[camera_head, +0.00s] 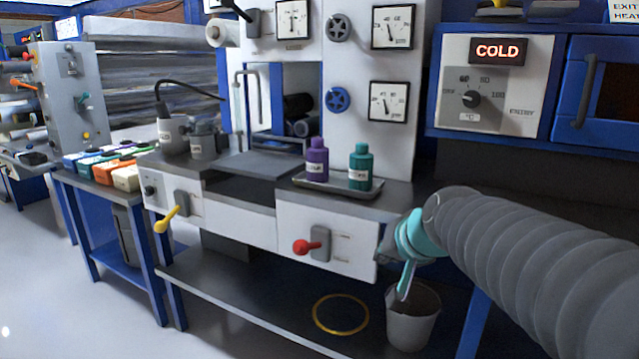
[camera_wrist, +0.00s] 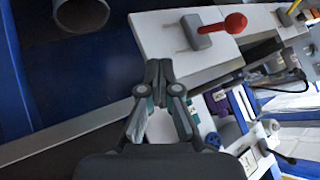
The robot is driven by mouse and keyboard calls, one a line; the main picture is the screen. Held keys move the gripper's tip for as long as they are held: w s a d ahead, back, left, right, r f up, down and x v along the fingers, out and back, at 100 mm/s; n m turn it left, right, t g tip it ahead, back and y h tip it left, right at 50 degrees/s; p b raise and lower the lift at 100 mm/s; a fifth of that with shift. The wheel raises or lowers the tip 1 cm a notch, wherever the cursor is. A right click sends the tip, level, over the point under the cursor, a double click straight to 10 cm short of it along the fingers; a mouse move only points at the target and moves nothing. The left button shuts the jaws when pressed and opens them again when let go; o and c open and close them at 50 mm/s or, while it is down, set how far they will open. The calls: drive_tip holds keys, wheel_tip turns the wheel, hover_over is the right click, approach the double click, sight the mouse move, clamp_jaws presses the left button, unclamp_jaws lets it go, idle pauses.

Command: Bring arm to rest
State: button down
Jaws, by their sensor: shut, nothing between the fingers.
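My gripper (camera_wrist: 158,68) is shut and empty in the wrist view, its fingertips together in front of the white panel with the red lever (camera_wrist: 235,23). In the head view my grey ribbed arm comes in from the right, and its teal joint is beside the right end of the workbench, above the grey bucket (camera_head: 412,318). The gripper itself is mostly hidden there behind the arm's joint. The red lever also shows in the head view (camera_head: 308,246), to the left of the arm's end.
A purple bottle (camera_head: 317,160) and a teal bottle (camera_head: 360,167) stand on a tray (camera_head: 333,188) on the bench. A yellow ring (camera_head: 341,329) lies on the lower shelf (camera_head: 245,308). A blue cabinet (camera_head: 600,95) is at the upper right. Open floor (camera_head: 75,285) is at the left.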

drive_tip(key=s+d+f+n+g+h, duration=0.1)
drive_tip(key=s+f, duration=0.4)
drive_tip(key=s, duration=0.5)
drive_tip(key=s+d+f+n+g+h, duration=0.1)
drive_tip(key=s+f, duration=0.4)
drive_tip(key=s, duration=0.6)
drive_tip(key=shift+s+d+f+n+g+h, duration=0.3)
drive_tip(key=shift+d+n+g, duration=0.1)
drive_tip(key=shift+d+g, duration=0.55)
drive_tip(key=shift+d, duration=0.1)
